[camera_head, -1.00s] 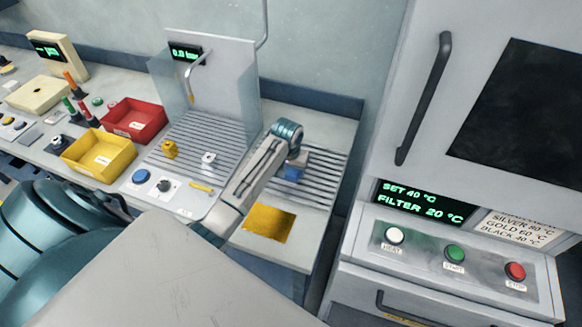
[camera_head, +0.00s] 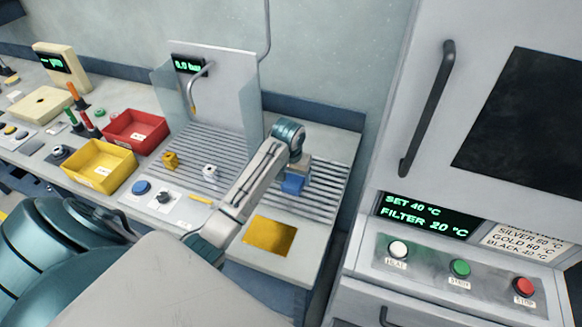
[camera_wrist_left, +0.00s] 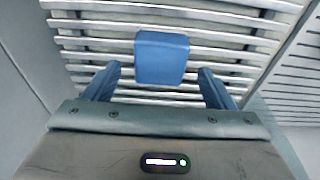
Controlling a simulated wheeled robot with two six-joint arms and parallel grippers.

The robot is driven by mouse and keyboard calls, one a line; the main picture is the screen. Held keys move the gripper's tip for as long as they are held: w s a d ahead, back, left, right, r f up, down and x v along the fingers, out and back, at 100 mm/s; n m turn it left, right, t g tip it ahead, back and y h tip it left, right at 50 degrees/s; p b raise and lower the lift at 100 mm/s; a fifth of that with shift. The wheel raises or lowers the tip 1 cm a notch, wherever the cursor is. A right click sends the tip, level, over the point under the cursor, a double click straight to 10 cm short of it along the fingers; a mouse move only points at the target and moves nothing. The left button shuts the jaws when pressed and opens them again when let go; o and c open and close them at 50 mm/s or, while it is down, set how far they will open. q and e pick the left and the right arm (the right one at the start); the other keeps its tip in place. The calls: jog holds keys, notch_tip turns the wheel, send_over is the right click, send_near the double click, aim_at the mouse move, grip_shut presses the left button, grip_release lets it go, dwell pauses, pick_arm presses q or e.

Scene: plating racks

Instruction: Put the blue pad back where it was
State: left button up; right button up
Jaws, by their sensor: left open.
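The blue pad (camera_wrist_left: 162,58) is a small rounded block on the slatted metal rack in the left wrist view. My left gripper (camera_wrist_left: 160,80) is open, with one blue finger on each side of the pad and a gap on both sides. The pad reaches beyond the fingertips, and it is not held. In the head view my left gripper (camera_head: 292,184) points down over the right-hand slatted rack (camera_head: 325,188). Blue shows under its grey body there; I cannot tell pad from fingers in that view. My right gripper is not in view.
A gold plate (camera_head: 269,235) lies in front of the rack. To the left are a clear-walled slatted station with a tap (camera_head: 200,78), a yellow bin (camera_head: 98,168) and a red bin (camera_head: 136,132). A cabinet with buttons (camera_head: 459,268) stands at the right.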

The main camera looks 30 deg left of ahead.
aim_at(291, 185)
pick_arm(q)
jog(key=r, duration=0.1)
jog(key=r+b, duration=0.1)
jog(key=r, duration=0.3)
jog(key=shift+s+d+r+b, duration=0.1)
jog(key=shift+s+b, duration=0.25)
jog(key=shift+s, duration=0.05)
jog(key=r, duration=0.1)
jog(key=r+p, duration=0.1)
jog(key=shift+s+r, duration=0.2)
jog(key=shift+r, duration=0.1)
jog(key=shift+d+f, duration=0.1)
jog(key=shift+f, duration=0.05)
